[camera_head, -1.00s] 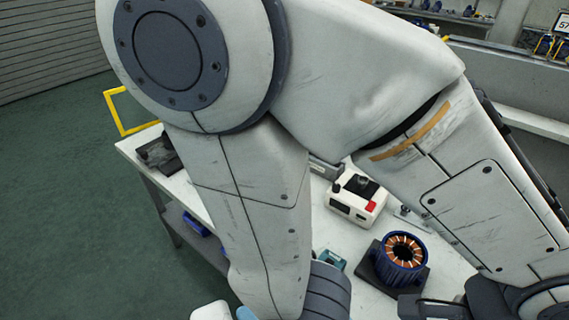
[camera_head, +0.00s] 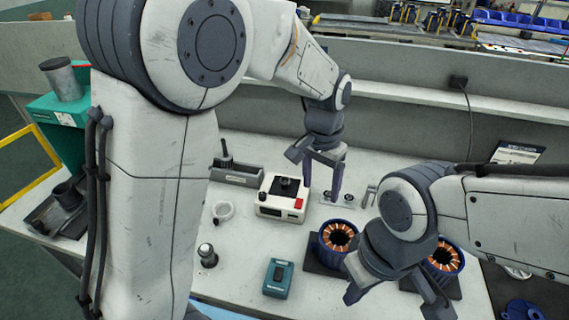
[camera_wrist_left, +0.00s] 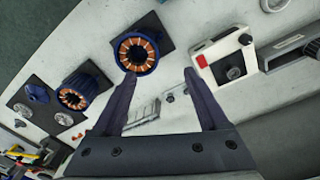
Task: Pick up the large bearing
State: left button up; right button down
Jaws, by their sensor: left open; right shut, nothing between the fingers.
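A small light plate (camera_head: 337,199) with two small dark-centred round parts, possibly bearings, lies on the bench below my left gripper (camera_head: 321,197). I cannot tell for sure which part is the large bearing. My left gripper points down, open, with nothing between its fingers; it also shows in the left wrist view (camera_wrist_left: 160,73).
Blue housings with copper windings (camera_head: 338,236) stand on dark pads. A white box with a red button (camera_head: 283,199), a grey holder (camera_head: 237,177), a pale ring (camera_head: 222,211) and a teal box (camera_head: 278,277) are on the bench. A low wall runs behind.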

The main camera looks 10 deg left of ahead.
pick_arm(q)
jog(key=w+a+f+n+p, duration=0.15)
jog(key=w+a, duration=0.35)
jog(key=w, duration=0.5)
jog(key=p, duration=0.4)
send_over(285, 181)
jog(key=shift+y, duration=0.3)
jog(key=f, duration=0.8)
jog(key=shift+w, duration=0.3)
jog(key=f+p, duration=0.1)
jog(key=f, duration=0.2)
jog(key=f+p, duration=0.1)
jog(key=shift+s+f+p, duration=0.35)
jog(key=shift+f, duration=0.55)
jog(key=c, duration=1.2)
pick_arm(e)
notch_tip(285, 181, up, 10)
jog(key=shift+f, duration=0.25)
pick_arm(q)
jog(key=shift+r, duration=0.15)
pick_arm(e)
jog(key=shift+f, duration=0.1)
